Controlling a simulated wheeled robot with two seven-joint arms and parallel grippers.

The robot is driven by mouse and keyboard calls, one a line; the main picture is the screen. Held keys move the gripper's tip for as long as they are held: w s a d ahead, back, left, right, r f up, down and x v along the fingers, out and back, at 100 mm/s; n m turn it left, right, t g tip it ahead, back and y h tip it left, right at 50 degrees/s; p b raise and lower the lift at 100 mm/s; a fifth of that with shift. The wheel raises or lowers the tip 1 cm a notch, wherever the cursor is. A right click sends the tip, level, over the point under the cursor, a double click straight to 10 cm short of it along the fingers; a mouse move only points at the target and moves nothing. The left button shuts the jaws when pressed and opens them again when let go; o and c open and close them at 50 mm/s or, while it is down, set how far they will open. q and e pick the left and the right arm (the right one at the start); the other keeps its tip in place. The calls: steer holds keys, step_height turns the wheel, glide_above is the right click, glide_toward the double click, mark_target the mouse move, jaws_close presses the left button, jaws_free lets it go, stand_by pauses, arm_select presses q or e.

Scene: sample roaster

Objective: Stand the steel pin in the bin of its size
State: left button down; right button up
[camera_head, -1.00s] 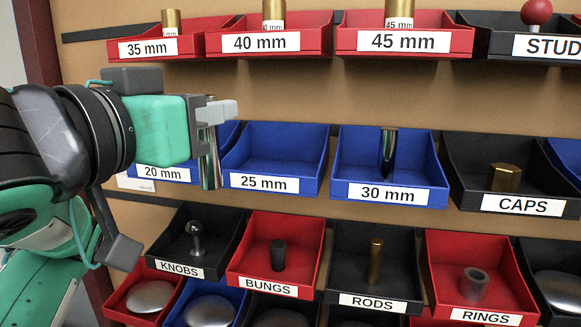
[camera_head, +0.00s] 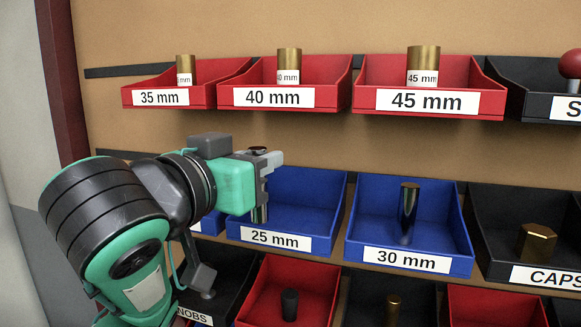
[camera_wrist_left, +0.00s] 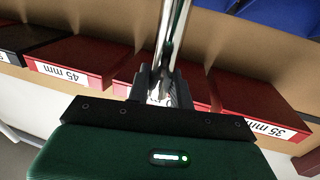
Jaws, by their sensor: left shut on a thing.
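My left gripper (camera_head: 268,165) is shut on the steel pin (camera_head: 260,205), a shiny dark cylinder held upright. The gripper and pin are in front of the left part of the blue 25 mm bin (camera_head: 300,212); I cannot tell whether the pin's lower end is inside it. In the left wrist view the pin (camera_wrist_left: 172,40) runs up from between the jaws (camera_wrist_left: 165,88). The blue 30 mm bin (camera_head: 420,245) has another dark steel pin (camera_head: 408,212) standing in it. The blue 20 mm bin (camera_head: 208,222) is mostly hidden behind my arm. My right gripper is not in view.
Above is a row of red bins: 35 mm (camera_head: 158,97), 40 mm (camera_head: 274,97) and 45 mm (camera_head: 426,103), each with a brass piece. The black CAPS bin (camera_head: 490,215) is at right. More bins are below. Bare board lies between the upper rows.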

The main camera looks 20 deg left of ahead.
arm_select(q)
steer(key=w+a+p+x, duration=0.1)
steer(key=a+p+x, duration=0.2)
steer(key=p+x, duration=0.95)
steer(key=f, duration=0.6)
steer(key=shift+w+d+f, duration=0.2)
steer(key=shift+w+d, duration=0.05)
steer(key=shift+d, duration=0.05)
steer(key=shift+f, duration=0.25)
steer(key=shift+w, duration=0.1)
steer(key=shift+f, duration=0.1)
